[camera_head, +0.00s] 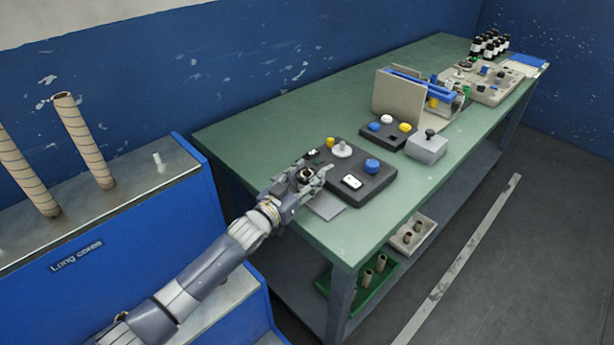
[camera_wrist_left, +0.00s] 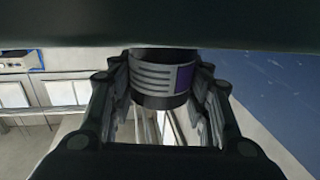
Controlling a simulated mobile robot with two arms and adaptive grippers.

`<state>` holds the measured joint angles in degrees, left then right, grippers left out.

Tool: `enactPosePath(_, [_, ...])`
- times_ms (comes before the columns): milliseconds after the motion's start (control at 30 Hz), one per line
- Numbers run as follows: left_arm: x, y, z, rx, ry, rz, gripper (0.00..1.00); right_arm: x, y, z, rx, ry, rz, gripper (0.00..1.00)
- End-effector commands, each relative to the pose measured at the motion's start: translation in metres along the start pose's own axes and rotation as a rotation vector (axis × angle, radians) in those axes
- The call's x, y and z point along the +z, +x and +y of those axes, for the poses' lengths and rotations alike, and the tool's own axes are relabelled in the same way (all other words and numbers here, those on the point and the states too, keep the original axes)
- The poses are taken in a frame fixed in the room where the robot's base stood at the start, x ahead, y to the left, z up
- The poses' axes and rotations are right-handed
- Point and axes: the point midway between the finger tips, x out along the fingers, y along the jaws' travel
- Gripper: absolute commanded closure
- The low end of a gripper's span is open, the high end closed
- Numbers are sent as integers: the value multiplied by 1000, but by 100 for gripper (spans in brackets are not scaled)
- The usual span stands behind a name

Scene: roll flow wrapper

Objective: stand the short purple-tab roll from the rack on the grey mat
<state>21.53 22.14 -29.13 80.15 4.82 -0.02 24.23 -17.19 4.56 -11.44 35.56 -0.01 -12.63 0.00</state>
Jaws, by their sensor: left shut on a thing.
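My left gripper (camera_head: 308,180) is over the near left corner of the green table, shut on a short dark roll. In the left wrist view the roll (camera_wrist_left: 152,98) sits between the two fingers (camera_wrist_left: 160,105), with a grey striped label and a purple tab (camera_wrist_left: 185,77) facing the camera. In the head view the gripper mostly hides the roll. A flat grey mat (camera_head: 328,207) lies on the table just below and right of the gripper; part of it is hidden by the gripper. I cannot tell whether the roll touches anything below.
A dark block (camera_head: 372,192) with white, blue and yellow parts stands right beside the gripper. Behind it are a second dark block (camera_head: 375,137), a grey box (camera_head: 427,148) and a blue-topped machine (camera_head: 440,90). Long cores (camera_head: 82,140) stand on the blue cabinet at left.

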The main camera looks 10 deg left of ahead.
Motion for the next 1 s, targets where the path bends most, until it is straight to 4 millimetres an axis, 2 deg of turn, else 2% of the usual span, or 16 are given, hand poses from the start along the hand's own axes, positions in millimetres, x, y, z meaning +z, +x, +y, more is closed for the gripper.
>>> enactPosePath(200, [4,0,0,0,0,1,83,0,3,0,0,0,0,60])
enactPosePath(233, [3,0,0,0,0,0,49,0,2,0,0,0,0,60])
enactPosePath(300, [3,0,0,0,0,-1,36,0,2,0,0,0,0,60])
enactPosePath(733, [-2,-1,0,0,1,0,36,0,-1,0,0,0,0,60])
enactPosePath(867, [1,-16,0,0,0,-2,36,0,0,0,0,0,0,60])
enactPosePath(1000, [2,-42,0,1,1,-3,36,0,-1,0,0,0,0,60])
